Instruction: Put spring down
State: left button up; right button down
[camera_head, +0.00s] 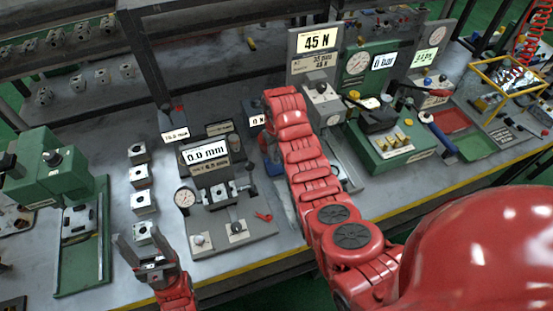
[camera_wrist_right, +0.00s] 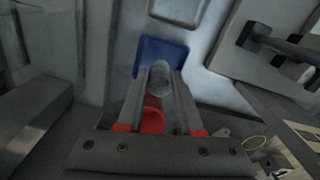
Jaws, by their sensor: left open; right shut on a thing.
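My right gripper (camera_wrist_right: 161,75) is shut on a small grey round-ended piece, which I take to be the spring (camera_wrist_right: 159,82). In the right wrist view it sits between the fingertips, over a blue tray-like part (camera_wrist_right: 147,47); I cannot tell whether it touches it. A red round part (camera_wrist_right: 152,121) shows between the fingers nearer the wrist. In the head view my red right arm hides the right gripper and the spring; some blue (camera_head: 269,163) shows beside the arm. My left gripper (camera_head: 140,238) is open and empty at the front edge of the bench.
A gauge stand reading 0.0 mm (camera_head: 206,153) stands left of my right arm. Several metal blocks (camera_head: 141,177) stand in a column further left. A 45 N tester (camera_head: 317,65) and a green pressure unit (camera_head: 390,145) are behind and right of the arm.

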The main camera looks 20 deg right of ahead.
aim_at(277, 159)
jog(key=shift+w+f+p, duration=0.1)
jog(key=shift+f+p, duration=0.3)
jog(key=shift+p, duration=0.15)
notch_tip(277, 159, down, 2)
jog(key=shift+f+p, duration=0.2)
jog(key=shift+p, duration=0.2)
jog(key=shift+f, duration=0.2)
jog(key=shift+f, duration=0.1)
jog(key=c, duration=0.8)
grip_release()
jog(key=shift+c, duration=0.2)
